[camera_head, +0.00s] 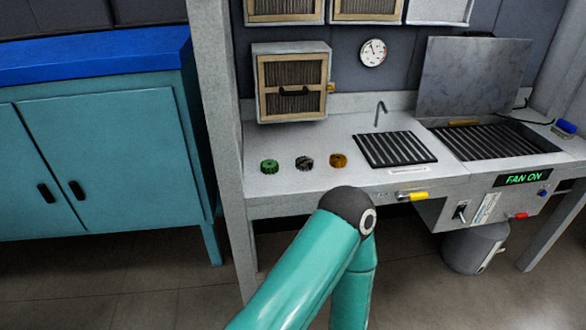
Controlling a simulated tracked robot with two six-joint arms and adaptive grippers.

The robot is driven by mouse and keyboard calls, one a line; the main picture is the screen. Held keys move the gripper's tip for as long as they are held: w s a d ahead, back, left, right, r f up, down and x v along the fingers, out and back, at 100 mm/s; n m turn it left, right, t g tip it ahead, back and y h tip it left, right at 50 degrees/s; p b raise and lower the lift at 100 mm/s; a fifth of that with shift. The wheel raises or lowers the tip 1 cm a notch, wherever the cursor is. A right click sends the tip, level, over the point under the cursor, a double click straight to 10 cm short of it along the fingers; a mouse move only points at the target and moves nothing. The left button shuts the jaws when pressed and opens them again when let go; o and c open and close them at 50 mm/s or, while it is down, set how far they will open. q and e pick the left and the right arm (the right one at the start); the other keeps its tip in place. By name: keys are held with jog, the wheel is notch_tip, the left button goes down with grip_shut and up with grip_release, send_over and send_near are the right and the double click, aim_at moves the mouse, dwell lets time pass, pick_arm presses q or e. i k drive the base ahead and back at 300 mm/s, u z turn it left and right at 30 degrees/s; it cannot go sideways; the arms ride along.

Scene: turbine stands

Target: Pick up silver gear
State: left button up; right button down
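The three gears stand in a row, apart from each other. A teal arm of mine with a dark joint reaches up from the bottom middle, in front of the bench. Neither of my grippers shows in this view, so I cannot see what they hold.
A box with a brown filter (292,88) stands behind the gears. A black grate (395,149) and a sink-like slatted basin (490,141) with a raised lid (472,78) lie to the right. A teal cabinet (100,160) stands left. A yellow handle (412,196) sticks out at the bench front.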

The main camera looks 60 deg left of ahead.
aim_at(305, 163)
jog(key=u, duration=1)
jog(key=i, duration=0.45)
jog(key=u, duration=0.25)
